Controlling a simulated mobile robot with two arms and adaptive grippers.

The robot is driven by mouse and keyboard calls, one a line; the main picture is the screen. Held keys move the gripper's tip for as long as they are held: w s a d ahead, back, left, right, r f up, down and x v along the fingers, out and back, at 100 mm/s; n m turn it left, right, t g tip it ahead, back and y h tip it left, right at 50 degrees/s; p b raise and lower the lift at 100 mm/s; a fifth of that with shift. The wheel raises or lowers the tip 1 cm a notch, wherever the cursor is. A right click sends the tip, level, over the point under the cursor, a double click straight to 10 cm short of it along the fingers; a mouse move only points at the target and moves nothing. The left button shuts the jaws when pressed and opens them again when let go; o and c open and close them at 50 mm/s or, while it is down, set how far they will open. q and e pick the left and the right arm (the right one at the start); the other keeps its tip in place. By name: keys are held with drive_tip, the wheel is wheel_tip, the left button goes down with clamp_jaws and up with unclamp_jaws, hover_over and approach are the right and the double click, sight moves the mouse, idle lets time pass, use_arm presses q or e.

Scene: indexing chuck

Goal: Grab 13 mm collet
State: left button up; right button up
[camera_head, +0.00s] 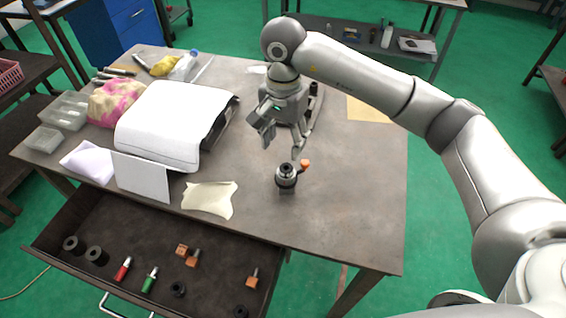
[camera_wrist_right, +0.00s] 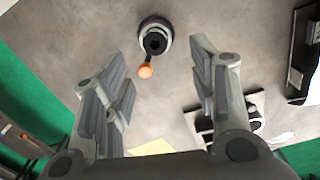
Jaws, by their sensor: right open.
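My right gripper (camera_head: 285,146) is open and empty above the table, just behind the dark indexing chuck (camera_head: 286,177). The chuck stands upright with a small orange-knobbed lever at its side. In the right wrist view, the chuck (camera_wrist_right: 155,38) and its orange knob (camera_wrist_right: 145,71) lie beyond and between the open fingers (camera_wrist_right: 155,82), apart from them. Dark round pieces that may be collets lie in the open drawer: one at the middle (camera_head: 178,289) and one at the front right (camera_head: 240,312). No size marking is readable, so I cannot tell which is 13 mm. My left gripper is out of view.
The drawer (camera_head: 140,222) also holds two black rings (camera_head: 84,250), red (camera_head: 123,268) and green (camera_head: 150,279) handled pieces, and several orange-brown parts (camera_head: 191,256). A white-covered machine (camera_head: 165,125), cloths and trays fill the table's left. The table's right side is mostly clear.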

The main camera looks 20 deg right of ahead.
sight(285, 166)
drive_tip(key=f, duration=0.1)
drive_tip(key=s+f, duration=0.1)
drive_tip(key=shift+s+f+p, duration=0.1)
drive_tip(key=shift+f+p, duration=0.2)
drive_tip(key=shift+p, duration=0.05)
wheel_tip(285, 166, down, 4)
drive_tip(key=p, duration=0.3)
drive_tip(key=shift+d+f, duration=0.1)
drive_tip(key=shift+f, duration=0.5)
drive_tip(key=shift+w+f, duration=0.2)
drive_tip(key=c, duration=1.2)
